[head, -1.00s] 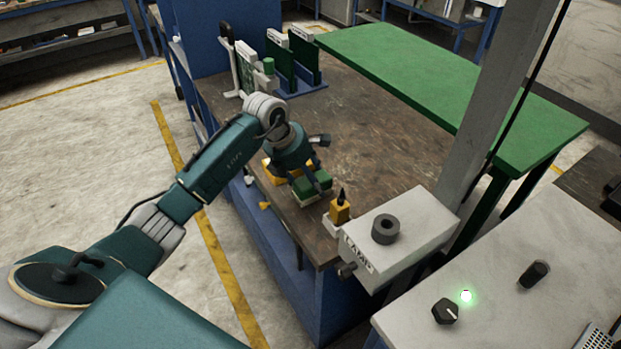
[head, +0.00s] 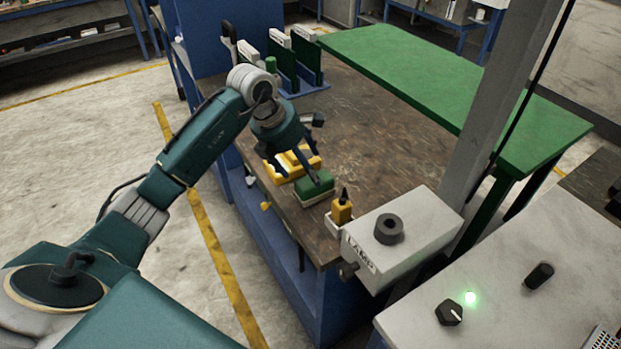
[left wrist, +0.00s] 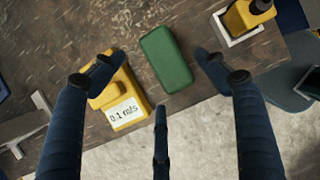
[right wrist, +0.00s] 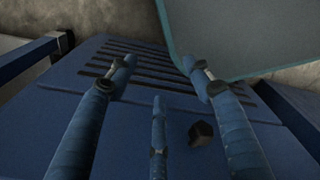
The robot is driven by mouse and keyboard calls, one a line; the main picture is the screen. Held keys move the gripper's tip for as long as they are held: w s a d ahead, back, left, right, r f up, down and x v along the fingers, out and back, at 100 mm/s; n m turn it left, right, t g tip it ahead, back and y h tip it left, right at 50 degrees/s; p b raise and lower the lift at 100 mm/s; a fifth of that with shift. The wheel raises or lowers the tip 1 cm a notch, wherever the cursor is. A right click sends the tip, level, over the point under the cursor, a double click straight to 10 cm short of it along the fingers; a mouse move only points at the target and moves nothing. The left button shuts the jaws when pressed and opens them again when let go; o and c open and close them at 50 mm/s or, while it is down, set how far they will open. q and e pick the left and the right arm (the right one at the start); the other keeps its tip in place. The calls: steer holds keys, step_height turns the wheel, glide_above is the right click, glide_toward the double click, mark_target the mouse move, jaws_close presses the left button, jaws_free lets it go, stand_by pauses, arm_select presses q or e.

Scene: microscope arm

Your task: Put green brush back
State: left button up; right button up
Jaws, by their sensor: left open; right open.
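The green brush (head: 315,188), a green block on a pale base, lies on the brown bench top near its front edge. In the left wrist view the brush (left wrist: 166,59) lies between my two spread fingers but below them. My left gripper (head: 299,172) is open and empty, raised above and slightly behind the brush. My right gripper (right wrist: 160,68) is open with nothing between its fingers, over a blue slotted surface (right wrist: 150,75). It is outside the head view.
A yellow meter (left wrist: 121,95) labelled 0.1 m/s lies beside the brush. A yellow bottle (head: 341,209) in a pale holder and the LAMP box (head: 405,225) stand to the right. Upright racks (head: 305,58) stand at the back. The middle of the bench is clear.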

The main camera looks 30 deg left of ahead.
arm_select(q)
steer(key=v, duration=0.5)
steer(key=shift+s+r+b, duration=0.1)
steer(key=shift+r+b, duration=0.25)
